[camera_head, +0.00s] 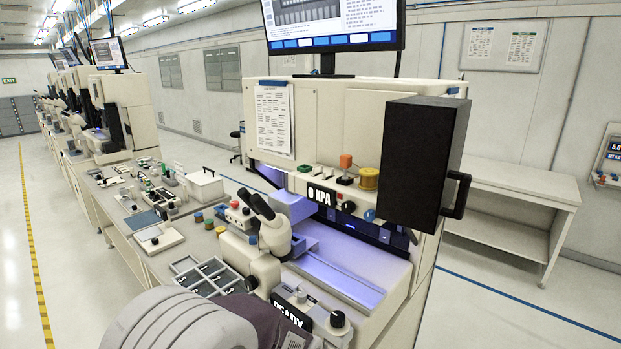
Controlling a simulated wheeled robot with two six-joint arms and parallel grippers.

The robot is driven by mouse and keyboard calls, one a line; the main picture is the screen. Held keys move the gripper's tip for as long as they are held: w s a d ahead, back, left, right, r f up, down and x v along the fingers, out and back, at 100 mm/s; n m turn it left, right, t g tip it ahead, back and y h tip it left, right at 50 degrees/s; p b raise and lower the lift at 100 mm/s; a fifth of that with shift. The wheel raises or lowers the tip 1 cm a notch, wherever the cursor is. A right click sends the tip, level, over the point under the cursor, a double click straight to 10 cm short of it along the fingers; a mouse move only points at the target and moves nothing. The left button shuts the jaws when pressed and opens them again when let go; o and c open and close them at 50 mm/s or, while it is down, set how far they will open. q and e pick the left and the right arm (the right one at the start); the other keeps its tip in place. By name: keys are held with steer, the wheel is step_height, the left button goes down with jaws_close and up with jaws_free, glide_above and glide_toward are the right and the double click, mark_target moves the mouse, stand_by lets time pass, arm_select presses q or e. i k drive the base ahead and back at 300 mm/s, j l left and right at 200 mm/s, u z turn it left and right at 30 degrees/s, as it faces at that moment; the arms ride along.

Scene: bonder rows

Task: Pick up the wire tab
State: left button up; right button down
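I cannot pick out a wire tab for certain at this distance. The nearest bonder machine (305,105) is a large cream cabinet with a microscope (270,225) at its front. A gold spool (369,179) and a small orange-topped part (346,161) sit on its ledge, above the "0 KPA" display (321,195). A grey compartment tray (208,277) lies on the bench left of the microscope, with small numbered labels in it. Neither of my grippers shows in this view.
A black box with a handle (422,160) juts out at the machine's right. A grey rounded, padded form (180,322) fills the bottom foreground. The bench to the left holds many small items. A low cream table (513,185) stands by the right wall. Floor is clear at far left and right.

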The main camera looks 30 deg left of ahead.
mark_target(345, 160)
steer(key=j+u, duration=0.15)
steer(key=u, duration=0.55)
